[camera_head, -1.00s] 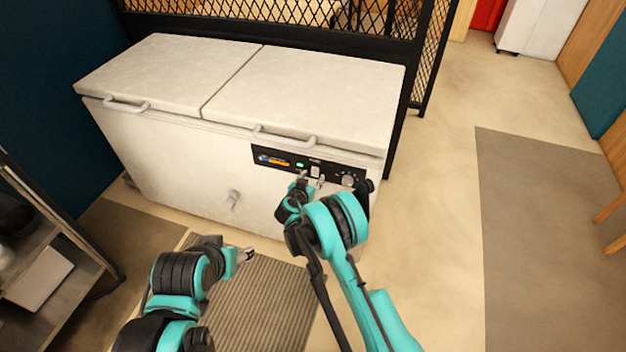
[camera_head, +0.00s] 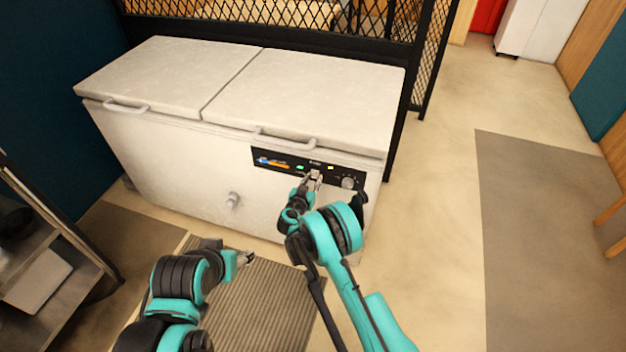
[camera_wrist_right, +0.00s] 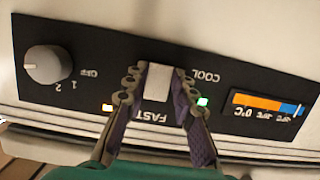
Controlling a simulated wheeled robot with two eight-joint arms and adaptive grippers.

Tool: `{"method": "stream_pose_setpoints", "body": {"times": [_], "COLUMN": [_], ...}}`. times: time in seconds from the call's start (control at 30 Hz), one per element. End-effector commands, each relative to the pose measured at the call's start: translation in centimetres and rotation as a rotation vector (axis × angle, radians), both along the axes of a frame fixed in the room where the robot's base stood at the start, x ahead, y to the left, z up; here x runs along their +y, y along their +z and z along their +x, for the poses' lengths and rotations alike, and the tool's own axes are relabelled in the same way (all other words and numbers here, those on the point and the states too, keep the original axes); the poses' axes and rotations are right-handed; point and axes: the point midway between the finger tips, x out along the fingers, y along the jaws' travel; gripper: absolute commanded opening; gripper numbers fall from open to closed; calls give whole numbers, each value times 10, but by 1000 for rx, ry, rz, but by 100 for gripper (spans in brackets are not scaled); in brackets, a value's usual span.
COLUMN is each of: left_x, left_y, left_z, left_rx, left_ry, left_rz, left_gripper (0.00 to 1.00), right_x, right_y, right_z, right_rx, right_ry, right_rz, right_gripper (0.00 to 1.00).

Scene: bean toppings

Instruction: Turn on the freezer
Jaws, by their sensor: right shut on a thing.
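The white chest freezer (camera_head: 170,145) stands ahead with both lids down. Its black control panel (camera_head: 275,161) is on the front at right. My right gripper (camera_head: 314,178) is at the panel. In the right wrist view, the right gripper (camera_wrist_right: 158,84) has its fingers on both sides of the white rocker switch (camera_wrist_right: 157,83) between the FAST and COOL labels, shut on it. A green light (camera_wrist_right: 203,101) and a yellow light (camera_wrist_right: 107,107) are lit beside it. The round knob (camera_wrist_right: 47,64) is near OFF, 1 and 2. My left gripper (camera_head: 246,258) is low, away from the freezer.
A striped mat (camera_head: 265,300) lies before the freezer. A metal shelf rack (camera_head: 60,235) stands at left. A black mesh partition (camera_head: 270,22) is behind the freezer. The floor at right (camera_head: 440,220) is open.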

Motion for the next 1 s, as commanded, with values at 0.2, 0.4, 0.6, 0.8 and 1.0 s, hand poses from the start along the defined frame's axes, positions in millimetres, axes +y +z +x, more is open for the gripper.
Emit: {"method": "stream_pose_setpoints", "body": {"times": [0.2,0.4,0.6,0.8,1.0], "left_x": [0,0,0,0,0], "left_y": [0,0,0,0,0], "left_z": [0,0,0,0,0], "left_rx": [0,0,0,0,0], "left_ry": [0,0,0,0,0], "left_rz": [0,0,0,0,0], "left_gripper": [56,56,56,56,56], "right_x": [0,0,0,0,4], "right_y": [-3,-2,-2,-2,-1], "right_z": [1,1,1,0,-8], "right_rx": [-100,-108,-107,-106,-106], "right_ry": [2,2,2,2,4], "right_rz": [-34,-36,-36,-35,-35], "right_gripper": [0,0,47,47,47]}}
